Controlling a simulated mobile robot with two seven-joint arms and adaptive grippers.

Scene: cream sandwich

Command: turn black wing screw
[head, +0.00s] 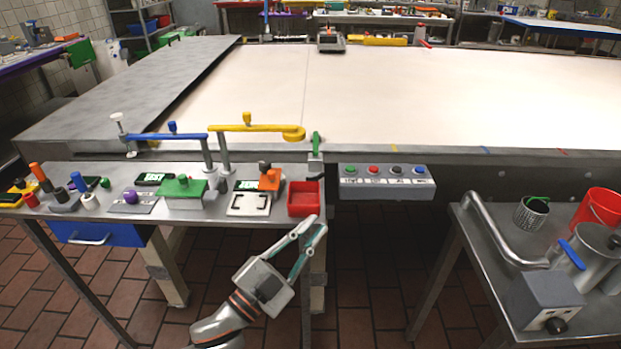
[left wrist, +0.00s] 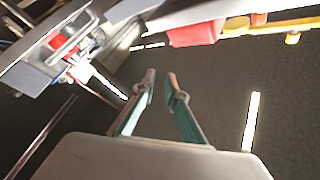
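A small black piece (head: 264,166), perhaps the black wing screw, sits on top of an orange block (head: 270,180) on the left metal table. It is too small for me to make out wings. My left gripper (head: 312,224) is in front of the table's right front corner, below and to the right of the orange block, touching nothing. Its fingers are apart with a gap between the tips and nothing in it, as the left wrist view (left wrist: 161,75) also shows. My right gripper is in neither view.
A red bin (head: 303,198) stands at the table's right end, beside a white plate (head: 249,204) with black brackets. Blue (head: 180,137) and yellow (head: 250,128) horizontal arms rise behind. A button box (head: 387,182) is right of it. The floor between the tables is open.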

